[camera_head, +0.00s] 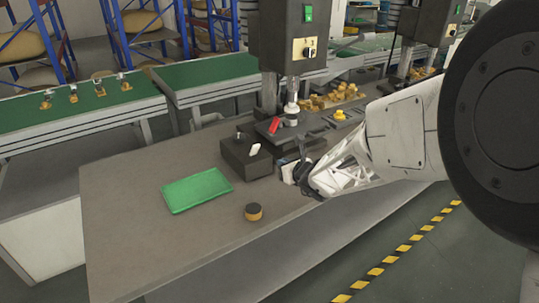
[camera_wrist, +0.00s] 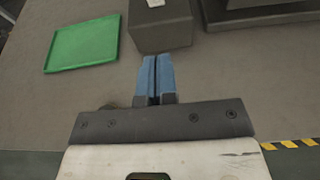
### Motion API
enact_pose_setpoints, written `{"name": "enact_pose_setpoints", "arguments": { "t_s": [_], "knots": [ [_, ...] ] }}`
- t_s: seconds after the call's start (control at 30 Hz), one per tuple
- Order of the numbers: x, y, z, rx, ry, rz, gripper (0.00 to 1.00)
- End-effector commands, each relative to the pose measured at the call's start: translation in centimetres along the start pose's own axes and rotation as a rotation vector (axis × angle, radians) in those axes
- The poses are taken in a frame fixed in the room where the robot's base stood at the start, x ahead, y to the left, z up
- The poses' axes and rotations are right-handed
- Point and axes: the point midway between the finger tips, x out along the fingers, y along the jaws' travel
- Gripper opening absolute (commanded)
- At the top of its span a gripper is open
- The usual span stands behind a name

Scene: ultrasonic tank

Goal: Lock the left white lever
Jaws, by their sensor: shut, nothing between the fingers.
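The white lever (camera_head: 254,149) is small and sits on the dark grey block (camera_head: 235,155), left of the machine base in the head view. A white piece on top of the block shows at the top edge of the wrist view (camera_wrist: 155,3), mostly cut off. My gripper (camera_wrist: 155,60) is shut and empty; its blue fingers are together, over the table by the near face of the block (camera_wrist: 160,32). In the head view my gripper (camera_head: 290,172) is to the right of the block, partly hidden by my wrist. I cannot tell the lever's lock position.
A green tray (camera_head: 196,190) lies left of the block. A round brown-and-black piece (camera_head: 253,212) stands near the table's front edge. A red lever (camera_head: 274,126) and a press (camera_head: 288,40) stand behind. The table's left side (camera_head: 120,200) is clear.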

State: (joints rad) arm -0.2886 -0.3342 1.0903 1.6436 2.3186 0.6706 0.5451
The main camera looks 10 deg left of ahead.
Motion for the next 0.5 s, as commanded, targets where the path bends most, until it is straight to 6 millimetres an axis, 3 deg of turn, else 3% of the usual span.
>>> {"name": "enact_pose_setpoints", "arguments": {
  "t_s": [0.27, 0.5],
  "knots": [
    [1.4, 0.0, -0.1, 0.000, 0.002, 0.001, 0.00],
    [3.8, 0.0, -0.1, -0.001, 0.001, 0.000, 0.00]
  ]
}}
